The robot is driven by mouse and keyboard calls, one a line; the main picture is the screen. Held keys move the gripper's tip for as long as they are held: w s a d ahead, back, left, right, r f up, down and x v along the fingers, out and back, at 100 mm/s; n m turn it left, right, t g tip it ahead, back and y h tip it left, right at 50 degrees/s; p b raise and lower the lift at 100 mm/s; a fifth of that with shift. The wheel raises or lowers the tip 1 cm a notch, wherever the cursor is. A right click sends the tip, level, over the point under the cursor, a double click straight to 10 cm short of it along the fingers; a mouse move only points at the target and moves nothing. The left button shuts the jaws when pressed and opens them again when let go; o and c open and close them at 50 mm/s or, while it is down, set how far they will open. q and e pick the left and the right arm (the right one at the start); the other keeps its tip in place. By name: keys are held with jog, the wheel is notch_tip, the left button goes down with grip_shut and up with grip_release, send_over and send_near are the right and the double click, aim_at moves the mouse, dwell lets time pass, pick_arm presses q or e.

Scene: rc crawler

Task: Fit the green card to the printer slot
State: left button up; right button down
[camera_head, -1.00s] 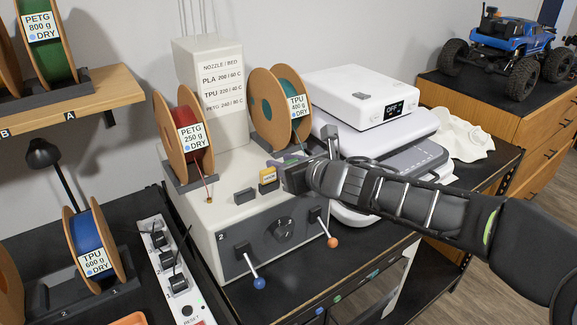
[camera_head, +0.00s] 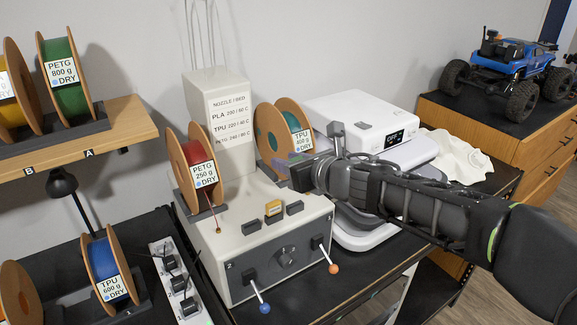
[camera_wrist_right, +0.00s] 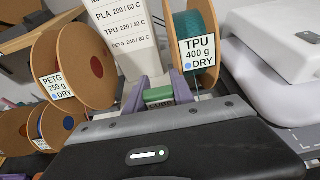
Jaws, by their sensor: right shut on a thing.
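The green card (camera_wrist_right: 158,94) is between the purple fingers of my right gripper (camera_wrist_right: 158,88) in the right wrist view, its lettering partly cut off by the gripper body. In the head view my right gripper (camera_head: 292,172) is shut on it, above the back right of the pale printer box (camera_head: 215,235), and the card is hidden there. Three dark slot blocks sit on the box top: a left one (camera_head: 250,226), a middle one with a yellow card (camera_head: 273,207) in it, and a right one (camera_head: 295,208) that looks empty. My left gripper is not in view.
A red spool (camera_head: 198,172) stands left of the slots and a teal spool (camera_head: 285,130) close behind my gripper. Levers with blue (camera_head: 264,308) and orange (camera_head: 333,269) knobs stick out in front.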

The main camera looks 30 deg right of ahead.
notch_tip(320, 180, up, 9)
dwell(0.6)
jog(key=shift+f, duration=0.1)
dwell(0.6)
